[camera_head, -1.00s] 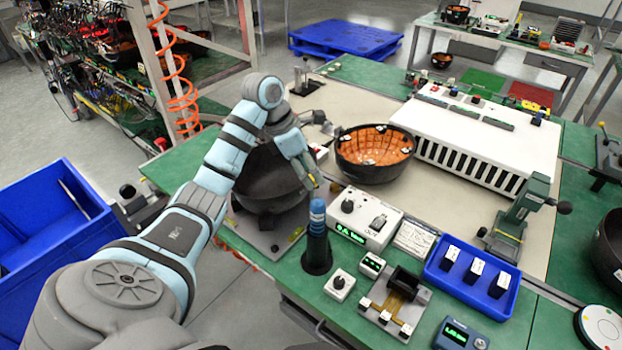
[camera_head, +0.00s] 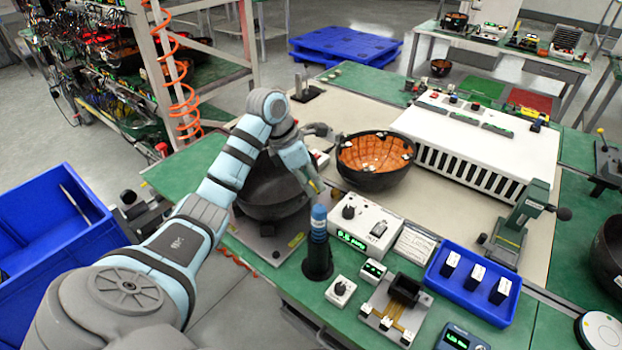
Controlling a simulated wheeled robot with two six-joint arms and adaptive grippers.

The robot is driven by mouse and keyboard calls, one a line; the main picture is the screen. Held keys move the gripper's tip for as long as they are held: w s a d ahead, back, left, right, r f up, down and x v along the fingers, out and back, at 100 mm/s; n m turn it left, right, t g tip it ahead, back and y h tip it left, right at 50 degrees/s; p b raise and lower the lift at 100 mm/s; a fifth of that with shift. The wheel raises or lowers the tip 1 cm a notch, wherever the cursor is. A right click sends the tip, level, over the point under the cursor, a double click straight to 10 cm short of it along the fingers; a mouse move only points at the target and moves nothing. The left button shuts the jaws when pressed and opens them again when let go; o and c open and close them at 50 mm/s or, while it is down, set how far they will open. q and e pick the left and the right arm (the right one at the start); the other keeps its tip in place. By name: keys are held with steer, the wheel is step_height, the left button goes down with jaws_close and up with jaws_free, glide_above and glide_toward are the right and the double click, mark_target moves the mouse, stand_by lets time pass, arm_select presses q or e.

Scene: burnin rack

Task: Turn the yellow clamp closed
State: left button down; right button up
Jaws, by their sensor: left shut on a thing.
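My left arm reaches in from the left, over a dark round bowl (camera_head: 272,192) on a grey plate. My left gripper (camera_head: 314,182) points down at the right side of this bowl. It is shut on a small yellow part, which I take for the yellow clamp (camera_head: 319,186); only a little of it shows. The fingers and my wrist hide most of the clamp, so its exact angle cannot be told. My right gripper is not in view.
A blue-topped dark cylinder (camera_head: 318,245) stands just in front of the gripper. An orange-lined bowl (camera_head: 375,160) is close to its right, with a white meter box (camera_head: 365,228) nearer. A blue tray (camera_head: 474,283) and a white slotted unit (camera_head: 480,140) stand further right.

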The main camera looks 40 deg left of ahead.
arm_select(q)
steer(key=n+p, duration=0.1)
steer(key=n+y+p, duration=0.1)
steer(key=n, duration=0.1)
steer(key=shift+s+d+r+t, duration=0.1)
steer(key=shift+d+t, duration=0.05)
steer(key=shift+t, duration=0.15)
steer(key=n+y+p, duration=0.1)
steer(key=n, duration=0.1)
steer(key=shift+n, duration=0.4)
steer(key=n+y+p, duration=0.1)
steer(key=n+p, duration=0.1)
steer(key=n, duration=0.1)
steer(key=shift+d, duration=0.15)
steer(key=shift+n+y+p, duration=0.45)
steer(key=shift+n+y, duration=0.15)
steer(key=shift+n, duration=0.7)
steer(key=c, duration=1.3)
jaws_free()
steer(key=shift+c, duration=0.2)
